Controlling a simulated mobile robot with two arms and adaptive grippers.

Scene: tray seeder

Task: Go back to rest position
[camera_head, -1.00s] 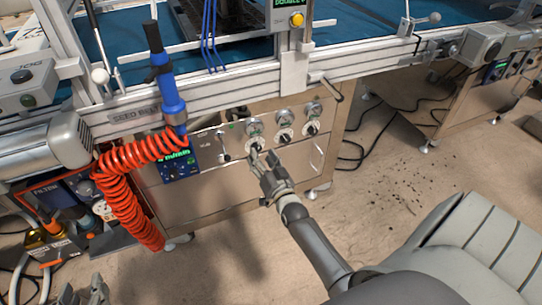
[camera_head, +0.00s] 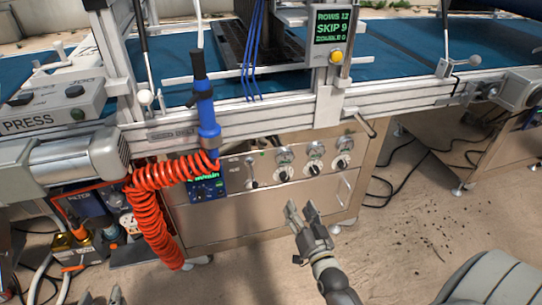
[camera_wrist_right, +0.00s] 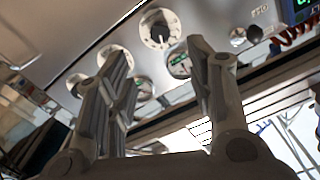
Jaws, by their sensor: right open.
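My right gripper (camera_head: 302,208) is open and empty, in front of the steel control cabinet (camera_head: 258,215). Its fingers point up toward the panel, below the row of dark knobs with white dials, and appear apart from it. In the right wrist view the open fingers of my right gripper (camera_wrist_right: 157,55) frame a black knob (camera_wrist_right: 159,30) and a gauge (camera_wrist_right: 180,64), with nothing between them. The tips of my left gripper (camera_head: 101,296) just show at the bottom left edge; most of it is cut off.
A coiled orange hose (camera_head: 150,225) hangs left of the cabinet below a blue tool (camera_head: 207,115). A frame rail (camera_head: 270,115) and blue belt (camera_head: 390,62) run above. Cables (camera_head: 410,170) lie on the floor at right. Open floor (camera_head: 400,235) lies right of the gripper.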

